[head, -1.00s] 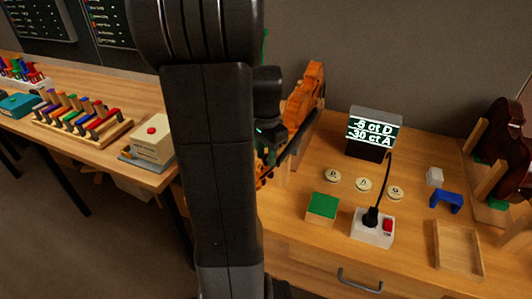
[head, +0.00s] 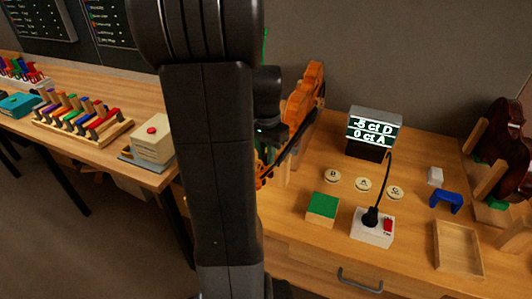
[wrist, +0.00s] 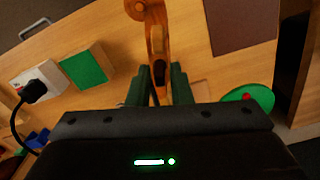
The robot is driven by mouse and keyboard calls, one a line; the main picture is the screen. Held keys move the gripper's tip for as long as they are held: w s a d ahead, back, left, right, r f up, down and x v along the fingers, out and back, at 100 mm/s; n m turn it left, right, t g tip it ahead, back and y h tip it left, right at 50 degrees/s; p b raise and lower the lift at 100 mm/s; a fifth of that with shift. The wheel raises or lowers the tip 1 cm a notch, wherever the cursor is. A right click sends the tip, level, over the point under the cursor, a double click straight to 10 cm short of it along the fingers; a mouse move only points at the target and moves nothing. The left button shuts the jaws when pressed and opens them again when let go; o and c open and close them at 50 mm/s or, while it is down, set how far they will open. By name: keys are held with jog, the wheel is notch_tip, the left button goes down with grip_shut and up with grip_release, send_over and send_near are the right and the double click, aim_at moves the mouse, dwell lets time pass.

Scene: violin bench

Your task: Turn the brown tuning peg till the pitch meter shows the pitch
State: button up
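The orange-brown violin (head: 303,95) stands behind my arm in the head view, partly hidden. In the wrist view its scroll and pegbox (wrist: 157,40) point up, between and beyond my fingertips. My gripper (wrist: 160,78) has its two green fingers close on either side of a small brown piece, which looks like the brown tuning peg (wrist: 158,76); the fingers and violin mostly hide it. In the head view my gripper is largely behind my arm. The pitch meter (head: 375,132) reads "-5 ct D" above "0 ct A".
Round buttons (head: 363,184), a green-topped block (head: 322,208) and a socket box (head: 372,228) with a black cable stand on the bench. A blue bracket (head: 446,201) and shallow wooden tray (head: 458,248) are at right. A dark violin (head: 503,130) stands farther right.

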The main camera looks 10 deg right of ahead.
jog(key=shift+o, duration=0.9)
notch_tip(320, 180, up, 14)
jog(key=shift+b, duration=0.35)
jog(key=shift+f, duration=0.25)
dwell(1.1)
notch_tip(320, 180, down, 14)
jog(key=shift+r+p, duration=0.1)
jog(key=shift+p, duration=0.25)
jog(key=shift+r+m, duration=0.1)
jog(key=shift+m, duration=0.3)
